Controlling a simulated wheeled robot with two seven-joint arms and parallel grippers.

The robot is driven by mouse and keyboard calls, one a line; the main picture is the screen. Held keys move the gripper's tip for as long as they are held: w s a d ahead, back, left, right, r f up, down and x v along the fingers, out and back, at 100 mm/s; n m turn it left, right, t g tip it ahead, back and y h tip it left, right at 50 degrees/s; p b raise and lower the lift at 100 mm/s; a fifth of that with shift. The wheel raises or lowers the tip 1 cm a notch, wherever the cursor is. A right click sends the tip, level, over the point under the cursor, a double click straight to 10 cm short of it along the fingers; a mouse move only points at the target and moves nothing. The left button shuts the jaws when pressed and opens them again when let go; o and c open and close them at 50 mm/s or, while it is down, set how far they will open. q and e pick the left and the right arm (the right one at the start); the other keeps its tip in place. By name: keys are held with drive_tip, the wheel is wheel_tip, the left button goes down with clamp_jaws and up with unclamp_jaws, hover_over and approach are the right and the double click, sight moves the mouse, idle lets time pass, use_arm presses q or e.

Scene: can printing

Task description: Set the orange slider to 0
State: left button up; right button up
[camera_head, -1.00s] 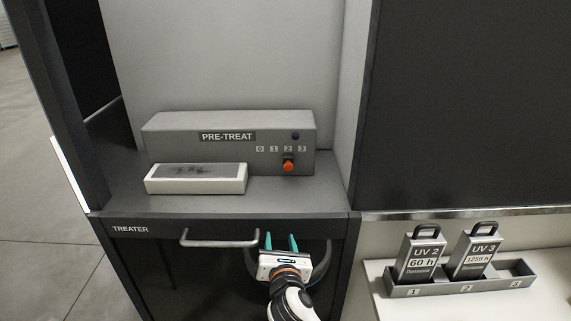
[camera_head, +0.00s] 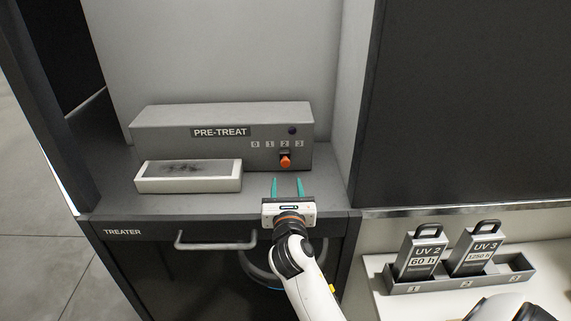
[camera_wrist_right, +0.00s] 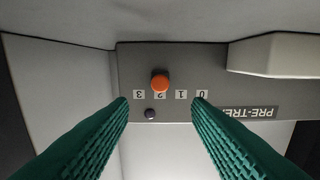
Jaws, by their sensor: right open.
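The orange slider (camera_head: 285,161) is a round knob on the front of the grey PRE-TREAT box (camera_head: 221,116). It sits under the number 2 of the scale 0, 1, 2, 3. In the right wrist view the picture is upside down, and the slider (camera_wrist_right: 159,84) lies at the 2, between my fingers' directions. My right gripper (camera_head: 287,187) has green fingers, is open and empty, and points at the box from in front of and a little below the slider, apart from it. My left gripper is not in view.
A white tray with a dark pad (camera_head: 188,177) stands left of the slider, before the box. The TREATER drawer handle (camera_head: 216,243) is below.

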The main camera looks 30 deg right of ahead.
sight(285, 164)
drive_tip(key=p+x, duration=0.1)
drive_tip(key=x, duration=0.7)
drive_tip(key=shift+w+d, duration=0.1)
drive_tip(key=shift+w, duration=0.15)
drive_tip(key=shift+f, duration=0.1)
clamp_jaws()
